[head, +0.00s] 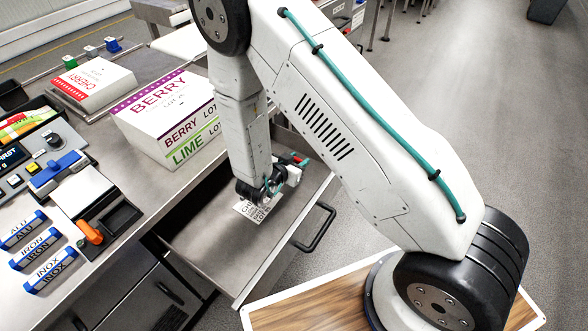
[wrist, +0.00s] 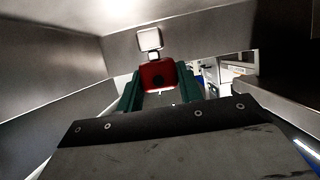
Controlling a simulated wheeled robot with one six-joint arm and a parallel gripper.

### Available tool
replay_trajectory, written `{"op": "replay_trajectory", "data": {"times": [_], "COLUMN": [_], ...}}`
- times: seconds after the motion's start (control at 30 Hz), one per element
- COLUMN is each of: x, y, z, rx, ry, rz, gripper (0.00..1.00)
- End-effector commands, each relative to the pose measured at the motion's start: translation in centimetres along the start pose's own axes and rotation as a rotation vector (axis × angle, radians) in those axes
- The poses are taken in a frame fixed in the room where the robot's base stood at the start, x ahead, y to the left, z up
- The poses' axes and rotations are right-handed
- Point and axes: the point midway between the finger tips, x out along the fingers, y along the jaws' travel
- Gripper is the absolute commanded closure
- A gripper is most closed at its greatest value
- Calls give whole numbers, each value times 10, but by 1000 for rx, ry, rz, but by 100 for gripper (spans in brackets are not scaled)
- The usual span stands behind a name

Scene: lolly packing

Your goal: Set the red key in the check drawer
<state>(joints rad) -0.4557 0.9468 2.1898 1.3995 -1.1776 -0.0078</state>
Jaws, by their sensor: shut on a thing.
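The check drawer (head: 203,240) is pulled open below the counter, and a printed card (head: 262,213) lies on its floor. My gripper (head: 301,163) is low inside the drawer, near its far right side. It is shut on the red key (head: 297,157), of which only a small red part shows in the head view. In the wrist view the red key (wrist: 157,75) sits between my green fingers (wrist: 153,92), with a pale square piece above it. I cannot tell whether the key touches the drawer floor.
The drawer handle (head: 313,228) is on the drawer's outer front. A BERRY carton (head: 165,105) and a CHERRY carton (head: 92,82) stand on the counter. Blue-ended label blocks (head: 40,248) and an orange-handled device (head: 90,233) are at left. Drawer walls enclose my gripper closely.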

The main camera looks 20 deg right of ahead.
Motion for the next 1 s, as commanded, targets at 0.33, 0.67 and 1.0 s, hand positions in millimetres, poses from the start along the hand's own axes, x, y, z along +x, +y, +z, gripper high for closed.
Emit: {"op": "replay_trajectory", "data": {"times": [0.33, 0.67, 1.0], "x": [13, 14, 14], "y": [0, 0, 0], "z": [31, 34, 33], "rx": [0, 0, 0], "ry": [0, 0, 0], "rz": [-1, -1, -1], "gripper": [87, 56, 42]}}
